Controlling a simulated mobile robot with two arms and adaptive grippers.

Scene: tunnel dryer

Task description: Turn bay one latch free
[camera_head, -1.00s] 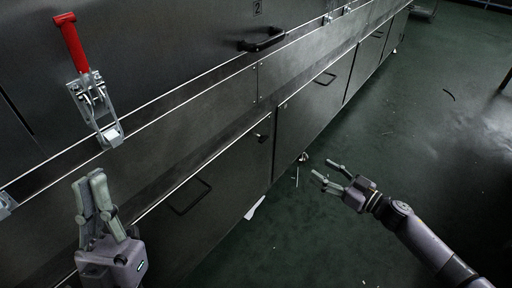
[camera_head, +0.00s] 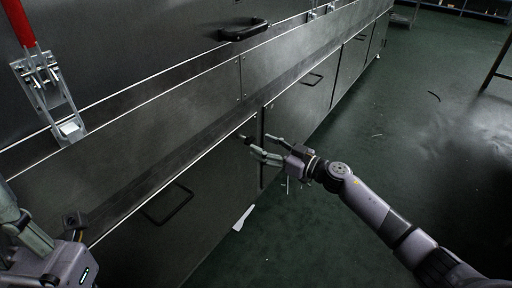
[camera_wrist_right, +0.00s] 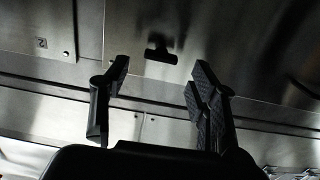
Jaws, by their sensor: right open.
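A metal toggle latch (camera_head: 50,95) with a red handle (camera_head: 18,22) is on the dryer wall at the left in the head view. Its handle points up, and the top is cut off. I cannot read a bay number beside it. My left gripper (camera_head: 28,232) is at the lower left, below the latch and apart from it, partly out of frame. My right gripper (camera_head: 262,145) is open and empty in front of the lower panels, well right of the latch. Its spread fingers show in the right wrist view (camera_wrist_right: 160,80), with a black T-shaped fitting (camera_wrist_right: 160,50) beyond them.
A black handle (camera_head: 244,31) projects from the upper wall. Lower panels have wire handles (camera_head: 168,204). A number 2 label (camera_wrist_right: 41,43) shows in the right wrist view. Open green floor (camera_head: 330,240) lies at the right.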

